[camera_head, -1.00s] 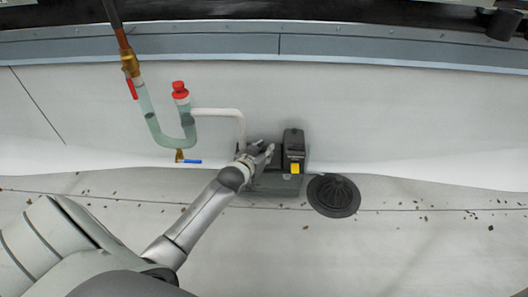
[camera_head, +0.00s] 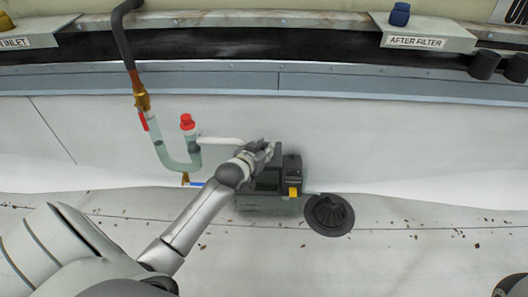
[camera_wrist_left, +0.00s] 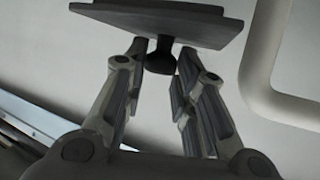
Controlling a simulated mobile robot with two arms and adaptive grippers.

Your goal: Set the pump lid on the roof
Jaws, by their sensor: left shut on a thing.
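The pump (camera_head: 291,174) is a dark box unit with a yellow part on its front, standing on the roof (camera_head: 400,262) near the wall's foot. My left gripper (camera_head: 268,151) is just above the pump's left part. In the left wrist view my left gripper (camera_wrist_left: 160,72) is shut on the dark knob of the pump lid (camera_wrist_left: 165,22), a flat dark grey plate. In the head view the lid seems to stand tilted beside the fingers, partly hidden. A dark box-like part of the pump shows below the gripper.
A black domed drain strainer (camera_head: 329,214) is right of the pump. A clear U-trap (camera_head: 180,163) with a red cap and a white pipe (camera_head: 220,141) is at left; the pipe runs close behind my gripper. Open roof with scattered debris lies in front and right.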

